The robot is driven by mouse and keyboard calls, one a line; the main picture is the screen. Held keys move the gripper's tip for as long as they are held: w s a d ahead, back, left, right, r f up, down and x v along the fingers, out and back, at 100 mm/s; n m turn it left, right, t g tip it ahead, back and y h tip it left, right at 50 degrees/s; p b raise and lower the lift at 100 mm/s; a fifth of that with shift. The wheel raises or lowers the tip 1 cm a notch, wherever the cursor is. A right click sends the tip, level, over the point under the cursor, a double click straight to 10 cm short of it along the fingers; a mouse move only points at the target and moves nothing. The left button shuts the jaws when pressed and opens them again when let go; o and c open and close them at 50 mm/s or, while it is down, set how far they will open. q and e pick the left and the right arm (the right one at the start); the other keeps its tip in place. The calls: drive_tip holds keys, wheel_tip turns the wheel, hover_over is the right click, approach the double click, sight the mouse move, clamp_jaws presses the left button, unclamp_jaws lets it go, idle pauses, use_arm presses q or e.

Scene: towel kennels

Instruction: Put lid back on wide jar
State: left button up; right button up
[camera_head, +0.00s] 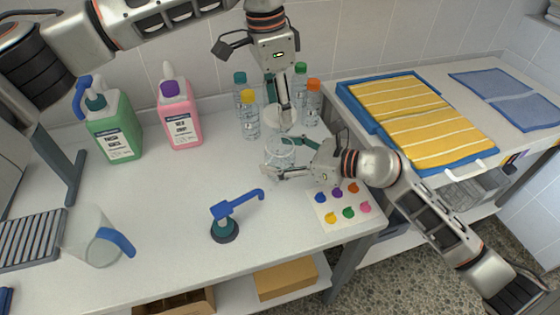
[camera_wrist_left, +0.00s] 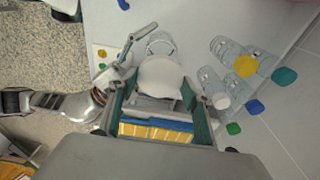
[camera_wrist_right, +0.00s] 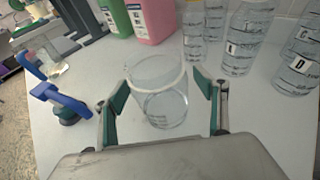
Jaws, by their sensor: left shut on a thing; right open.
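The clear wide jar (camera_head: 279,160) stands upright on the counter, with no lid on its rim. It also shows in the right wrist view (camera_wrist_right: 160,104) and the left wrist view (camera_wrist_left: 159,43). My left gripper (camera_head: 285,103) is shut on the round white lid (camera_head: 279,119), which also shows in the left wrist view (camera_wrist_left: 160,79). The lid is apart from the jar, above and behind it in the head view. My right gripper (camera_wrist_right: 164,84) is open low at the jar, one finger on each side. I cannot tell whether the fingers touch the glass.
Several capped bottles (camera_head: 249,120) stand behind the jar. A card with coloured spots (camera_head: 343,204) lies at front right. The counter's middle is clear.

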sight(279, 134)
drive_tip(key=c, duration=1.7)
use_arm(q)
drive_tip(key=shift+f, duration=2.5)
use_arm(e)
drive_tip(key=shift+c, duration=0.2)
use_arm(q)
drive_tip(key=shift+f, duration=0.9)
drive_tip(key=shift+f, duration=0.55)
